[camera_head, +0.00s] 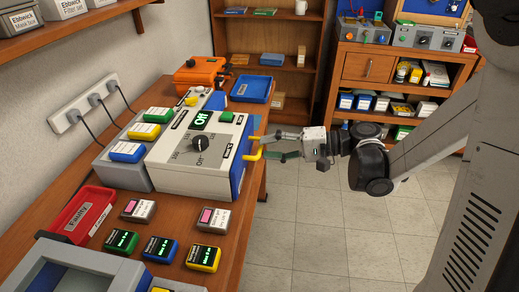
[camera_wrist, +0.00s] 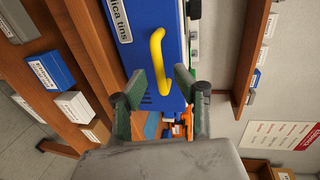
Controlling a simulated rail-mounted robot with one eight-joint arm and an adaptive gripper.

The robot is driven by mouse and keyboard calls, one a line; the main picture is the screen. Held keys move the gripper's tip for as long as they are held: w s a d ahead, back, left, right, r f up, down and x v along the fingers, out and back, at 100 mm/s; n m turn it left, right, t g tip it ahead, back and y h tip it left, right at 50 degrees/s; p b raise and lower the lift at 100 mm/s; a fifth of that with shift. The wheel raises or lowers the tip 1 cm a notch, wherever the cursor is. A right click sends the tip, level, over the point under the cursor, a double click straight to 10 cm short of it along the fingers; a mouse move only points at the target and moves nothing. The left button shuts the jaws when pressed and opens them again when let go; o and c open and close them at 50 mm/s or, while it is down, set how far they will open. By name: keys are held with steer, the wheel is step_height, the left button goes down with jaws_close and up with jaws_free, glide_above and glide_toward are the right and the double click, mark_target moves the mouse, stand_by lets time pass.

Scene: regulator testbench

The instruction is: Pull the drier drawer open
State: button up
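The drier (camera_head: 190,165) is a white box with a dial and a green "Off" display, standing on the wooden bench. Its blue drawer front (camera_wrist: 145,18) faces right, with a label ending "ica tins" and a curved yellow handle (camera_wrist: 157,50). The handle also shows at the drier's right side in the head view (camera_head: 254,155). My gripper (camera_head: 271,147) is just right of the handle. In the wrist view its two green fingers with dark tips (camera_wrist: 160,100) are spread apart, with the handle ahead between them. I see nothing held, and cannot tell whether the fingers touch the handle.
The bench (camera_head: 120,195) also holds a red "Faulty" tray (camera_head: 82,214), several small coloured tins, a blue tray (camera_head: 251,89) and an orange case (camera_head: 200,73). Open tiled floor (camera_head: 310,215) lies to the bench's right. Shelves (camera_head: 268,40) stand behind.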

steer(key=shift+x, duration=1.45)
jaws_close()
